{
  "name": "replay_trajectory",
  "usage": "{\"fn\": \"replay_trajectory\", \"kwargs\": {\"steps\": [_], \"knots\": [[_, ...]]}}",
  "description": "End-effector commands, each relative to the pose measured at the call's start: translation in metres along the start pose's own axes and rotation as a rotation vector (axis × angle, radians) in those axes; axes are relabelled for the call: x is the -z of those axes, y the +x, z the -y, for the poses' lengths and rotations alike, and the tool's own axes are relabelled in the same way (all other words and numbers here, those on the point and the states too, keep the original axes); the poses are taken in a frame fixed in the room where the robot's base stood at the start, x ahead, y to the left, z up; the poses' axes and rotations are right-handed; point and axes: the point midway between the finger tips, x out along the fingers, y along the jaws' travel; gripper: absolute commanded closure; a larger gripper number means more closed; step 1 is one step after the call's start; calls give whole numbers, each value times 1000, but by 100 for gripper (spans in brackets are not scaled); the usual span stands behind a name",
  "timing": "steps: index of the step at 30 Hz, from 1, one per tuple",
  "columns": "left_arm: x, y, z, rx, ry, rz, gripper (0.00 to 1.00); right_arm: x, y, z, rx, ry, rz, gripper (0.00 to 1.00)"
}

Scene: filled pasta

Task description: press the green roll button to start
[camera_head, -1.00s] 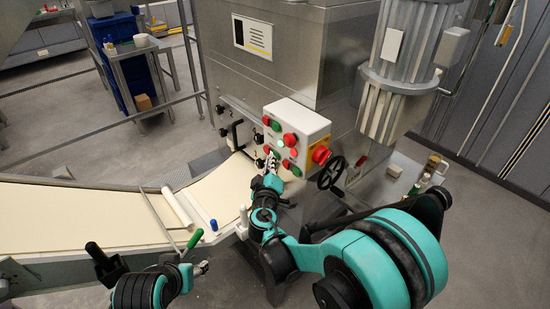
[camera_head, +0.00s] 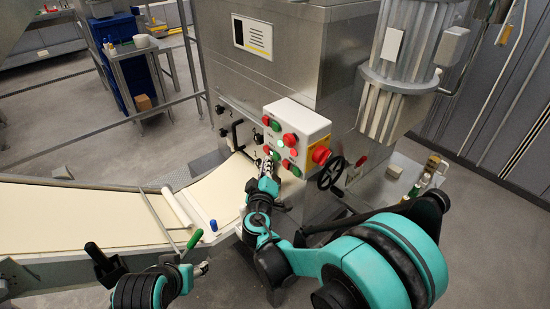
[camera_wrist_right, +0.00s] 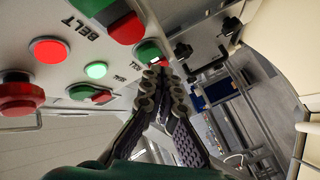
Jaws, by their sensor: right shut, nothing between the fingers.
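The control box (camera_head: 312,124) is a white panel with red and green buttons on the machine's front. My right gripper (camera_head: 268,163) is shut and empty at the panel's lower left edge. In the right wrist view, its fingertips (camera_wrist_right: 161,76) are beside a green button (camera_wrist_right: 147,52) with a red part. They partly cover it, and I cannot tell whether they touch it. The small label nearby is hard to read.
A red emergency knob (camera_head: 321,155) and a black handwheel (camera_head: 331,173) are right of my right gripper. A dough belt (camera_head: 90,215) with a white roller (camera_head: 178,208) and a green-handled tool (camera_head: 194,239) lies to the left. A black bar handle (camera_head: 236,135) is left of the panel.

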Motion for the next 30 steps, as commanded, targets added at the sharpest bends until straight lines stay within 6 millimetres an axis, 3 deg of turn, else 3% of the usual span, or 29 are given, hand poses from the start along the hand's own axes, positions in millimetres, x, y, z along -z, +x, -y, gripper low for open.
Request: {"fn": "replay_trajectory", "kwargs": {"steps": [15, 30], "knots": [[-2, 3, 0, 0, 0, 0, 48, 24, -32, 24, 2, 1, -2, 100], [-2, 3, 0, 0, 0, 0, 48, 25, -34, 25, 1, 0, -1, 100]]}}
